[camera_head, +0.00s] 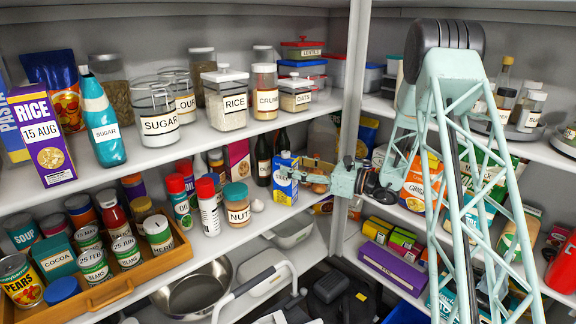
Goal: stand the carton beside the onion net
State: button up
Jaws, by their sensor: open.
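A blue carton with a white and yellow front (285,180) stands upright on the middle shelf near the inner corner. My gripper (308,178) reaches in from the right, sideways, with its fingers pointing left at the carton's right side. The gripper is open; whether a finger touches the carton cannot be told at this size. An orange-brown bundle, which looks like the onion net (319,166), lies just right of the carton, partly hidden behind my gripper.
Dark bottles (263,160) stand behind and left of the carton. A nuts jar (237,204) and a small pale round item (257,206) stand to its left. My arm crosses in front of the right-hand shelves. A purple box (393,268) lies on the lower right shelf.

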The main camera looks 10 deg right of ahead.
jog(key=p+v, duration=0.1)
jog(key=v, duration=0.8)
jog(key=shift+s, duration=0.1)
dwell(0.3)
jog(key=shift+r, duration=0.1)
